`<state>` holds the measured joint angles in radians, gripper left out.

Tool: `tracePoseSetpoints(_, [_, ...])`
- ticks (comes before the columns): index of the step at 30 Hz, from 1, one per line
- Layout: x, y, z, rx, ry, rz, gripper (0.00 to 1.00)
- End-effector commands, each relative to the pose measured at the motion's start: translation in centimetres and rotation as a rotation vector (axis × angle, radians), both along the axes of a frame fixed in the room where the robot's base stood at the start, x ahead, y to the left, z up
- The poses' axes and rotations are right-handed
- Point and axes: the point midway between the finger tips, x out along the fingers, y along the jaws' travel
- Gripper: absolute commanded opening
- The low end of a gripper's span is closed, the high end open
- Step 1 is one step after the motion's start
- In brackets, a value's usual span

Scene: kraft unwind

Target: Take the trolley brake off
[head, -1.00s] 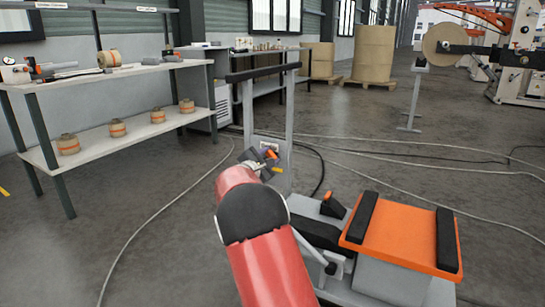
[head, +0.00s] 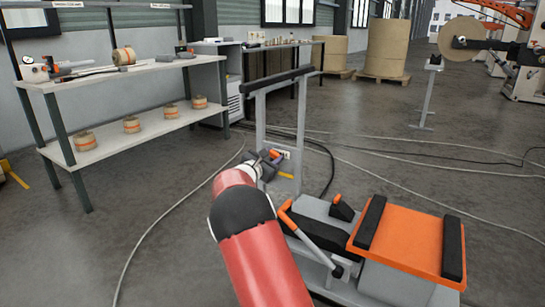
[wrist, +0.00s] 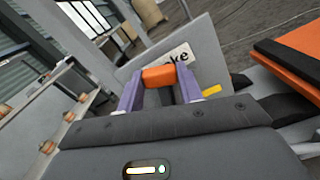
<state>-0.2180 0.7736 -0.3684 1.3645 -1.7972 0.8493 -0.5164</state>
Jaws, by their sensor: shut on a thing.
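The trolley (head: 405,238) stands in front of me at the lower right, with an orange padded top and a grey upright frame with a dark top bar. A grey plate (wrist: 140,62) on the frame carries a white label (wrist: 182,54), partly hidden, on which "ke" can be read. My gripper (head: 272,156) is at this plate, low on the frame. In the wrist view its purple fingers stand on either side of an orange brake handle (wrist: 159,76) and are shut on it. The handle's lower part is hidden behind my gripper body.
A shelf bench (head: 140,135) with several rolls stands at the left. Cables cross the otherwise open floor.

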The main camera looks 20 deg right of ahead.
Motion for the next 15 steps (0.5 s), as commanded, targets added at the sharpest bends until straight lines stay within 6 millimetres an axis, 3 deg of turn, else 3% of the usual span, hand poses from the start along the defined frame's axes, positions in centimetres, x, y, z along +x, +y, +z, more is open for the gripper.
tracePoseSetpoints(7, [0.02, 0.08, -0.09, 0.0, 0.0, 0.001, 0.0])
tracePoseSetpoints(8, [0.02, 0.08, -0.09, 0.0, 0.0, 0.001, 0.4])
tracePoseSetpoints(12, [0.01, 0.06, -0.08, 0.0, 0.0, 0.001, 0.58])
tracePoseSetpoints(15, [0.01, 0.05, -0.06, 0.001, 0.0, 0.001, 0.58])
